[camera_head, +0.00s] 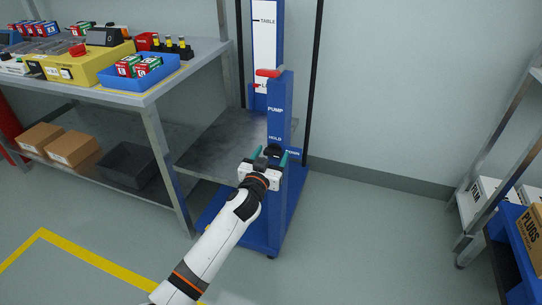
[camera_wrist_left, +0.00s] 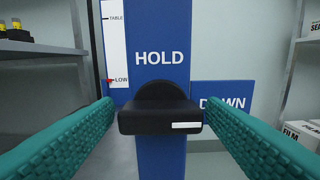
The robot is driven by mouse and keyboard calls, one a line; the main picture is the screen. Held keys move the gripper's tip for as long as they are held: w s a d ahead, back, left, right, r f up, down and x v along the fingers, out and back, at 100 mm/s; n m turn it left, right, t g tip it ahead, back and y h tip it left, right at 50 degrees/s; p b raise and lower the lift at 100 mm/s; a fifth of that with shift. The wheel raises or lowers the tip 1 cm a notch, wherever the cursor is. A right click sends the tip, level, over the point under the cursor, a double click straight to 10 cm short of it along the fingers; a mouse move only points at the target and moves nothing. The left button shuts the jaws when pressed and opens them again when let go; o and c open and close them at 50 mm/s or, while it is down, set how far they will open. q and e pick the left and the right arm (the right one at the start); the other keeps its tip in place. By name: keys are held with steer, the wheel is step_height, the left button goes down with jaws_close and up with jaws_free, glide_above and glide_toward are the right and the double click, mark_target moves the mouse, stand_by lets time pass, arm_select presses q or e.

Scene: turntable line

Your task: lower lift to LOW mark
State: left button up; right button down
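The blue lift column (camera_head: 281,110) carries PUMP, HOLD and DOWN labels and a black selector knob. The knob (camera_wrist_left: 160,110) lies level, its white mark at the right end, on the DOWN side. My left gripper (camera_head: 270,156) is at the knob, its teal fingers spread to either side; contact is unclear. The white scale (camera_wrist_left: 117,45) has TABLE and LOW marks; a small red pointer (camera_wrist_left: 109,81) is at LOW. The grey lift platform (camera_head: 215,150) is beside the column, below the bench top. My right gripper is out of view.
A bench (camera_head: 150,95) at left holds a blue bin (camera_head: 152,82) of small boxes and a yellow control box (camera_head: 85,66). Cartons (camera_head: 72,148) stand on its lower shelf. A rack with boxes (camera_head: 485,190) stands at right. Floor between is clear.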

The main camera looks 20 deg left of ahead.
mark_target(271, 156)
arm_select(q)
steer(key=shift+s, duration=0.15)
steer(key=shift+s, duration=0.3)
steer(key=s+p, duration=0.1)
steer(key=s, duration=1)
steer(key=shift+a+p, duration=0.2)
steer(key=shift+p, duration=0.2)
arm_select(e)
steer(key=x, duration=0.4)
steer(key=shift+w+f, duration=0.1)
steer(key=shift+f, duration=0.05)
